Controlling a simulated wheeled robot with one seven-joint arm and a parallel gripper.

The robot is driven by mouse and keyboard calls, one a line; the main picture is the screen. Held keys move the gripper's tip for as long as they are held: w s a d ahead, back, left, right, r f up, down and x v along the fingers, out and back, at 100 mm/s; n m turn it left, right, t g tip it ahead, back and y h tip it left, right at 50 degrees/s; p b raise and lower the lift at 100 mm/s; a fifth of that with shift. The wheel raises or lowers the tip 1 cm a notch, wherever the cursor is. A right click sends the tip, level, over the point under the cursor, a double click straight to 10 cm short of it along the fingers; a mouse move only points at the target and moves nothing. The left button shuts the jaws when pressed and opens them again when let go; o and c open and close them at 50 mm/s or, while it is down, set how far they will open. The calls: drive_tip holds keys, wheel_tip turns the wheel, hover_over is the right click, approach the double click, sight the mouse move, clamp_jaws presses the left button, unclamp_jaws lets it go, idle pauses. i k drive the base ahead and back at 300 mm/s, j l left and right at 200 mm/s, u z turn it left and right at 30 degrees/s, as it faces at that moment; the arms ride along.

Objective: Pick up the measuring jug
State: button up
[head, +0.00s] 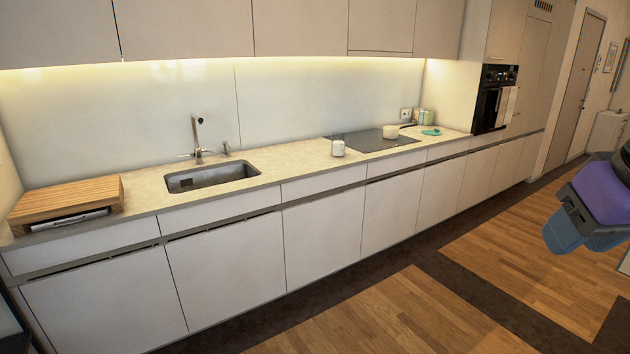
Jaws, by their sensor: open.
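A small white vessel (338,148) stands on the countertop near the left front of the dark hob. A faint see-through shape shows just above it. This may be the measuring jug, but it is too small to be sure. My gripper (578,238), with blue fingers and a purple body, hangs at the right edge of the view. It is open, points downward and is over the wood floor. It is far from the counter, with no object seen between its fingers. Part of it is cut off by the frame.
A long countertop (255,187) carries a wooden board (68,196), a sink (211,177) with a tap (197,140), and a hob (372,140). A white pot (390,132) and a teal item (430,132) stand farther right. An oven (493,98) is beyond. The floor in front is clear.

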sight(337, 140)
drive_tip(key=i, duration=2.05)
drive_tip(key=i+z, duration=0.25)
drive_tip(key=i, duration=0.25)
drive_tip(key=i+j+z, duration=0.2)
drive_tip(key=i, duration=0.3)
drive_tip(key=i+j+z, duration=0.25)
drive_tip(key=i, duration=0.25)
drive_tip(key=i+j+z, duration=0.25)
drive_tip(key=i+j, duration=0.15)
drive_tip(key=i, duration=0.05)
